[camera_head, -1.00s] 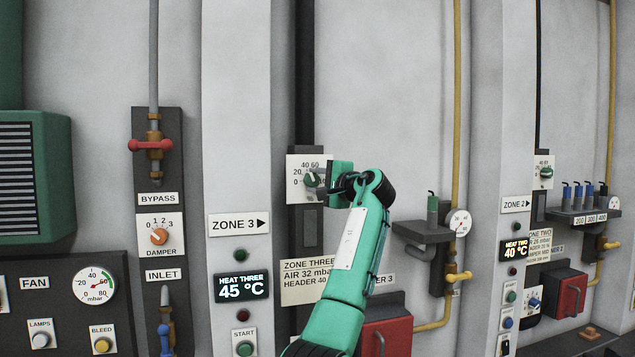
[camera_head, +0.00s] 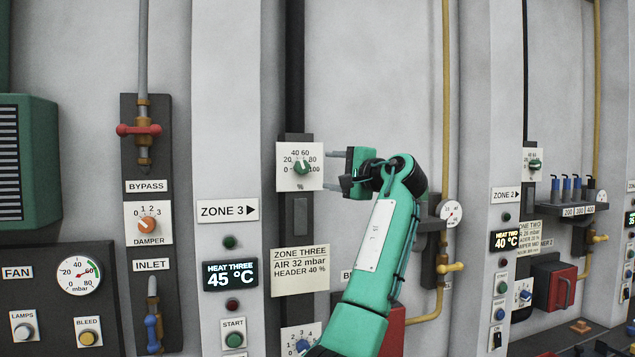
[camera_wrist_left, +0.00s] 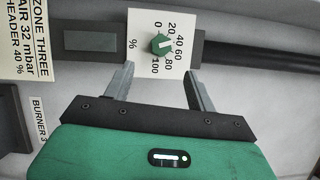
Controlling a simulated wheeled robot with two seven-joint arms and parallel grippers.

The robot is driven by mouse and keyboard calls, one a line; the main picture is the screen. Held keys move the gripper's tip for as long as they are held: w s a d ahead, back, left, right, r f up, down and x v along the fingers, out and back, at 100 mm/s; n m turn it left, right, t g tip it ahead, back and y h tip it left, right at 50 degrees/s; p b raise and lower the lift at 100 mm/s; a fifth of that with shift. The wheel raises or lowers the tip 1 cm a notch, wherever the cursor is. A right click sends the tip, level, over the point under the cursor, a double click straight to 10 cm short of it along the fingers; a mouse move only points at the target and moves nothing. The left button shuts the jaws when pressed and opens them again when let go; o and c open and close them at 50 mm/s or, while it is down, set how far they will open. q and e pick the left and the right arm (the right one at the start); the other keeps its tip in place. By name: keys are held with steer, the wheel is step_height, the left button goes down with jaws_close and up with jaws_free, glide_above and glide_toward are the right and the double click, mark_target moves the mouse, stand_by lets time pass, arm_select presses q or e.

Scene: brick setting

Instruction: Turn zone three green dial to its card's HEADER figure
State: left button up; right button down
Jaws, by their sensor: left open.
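The green dial (camera_head: 302,167) sits on a white plate marked 0 to 100 % under the ZONE 3 pipe. Its white pointer is slightly left of straight up, at about the 40 mark. The dial also shows in the left wrist view (camera_wrist_left: 161,44), pointer towards 40. The zone three card (camera_head: 300,270) below reads AIR 32 mbar, HEADER 40 %. My left gripper (camera_head: 328,171) is open and empty, just right of the dial plate and clear of the dial. In the wrist view its fingers (camera_wrist_left: 159,72) stand apart, short of the dial. My right gripper is out of view.
A blue dial (camera_head: 302,345) is below the card, partly cut off. A red burner box (camera_head: 393,330) is partly behind my left arm. The HEAT THREE display (camera_head: 230,275) reads 45 °C. A yellow pipe with a gauge (camera_head: 449,213) stands to the right. Bare wall lies above my arm.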

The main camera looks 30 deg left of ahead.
arm_select(q)
steer(key=shift+b+v, duration=0.55)
steer(key=shift+v, duration=1.55)
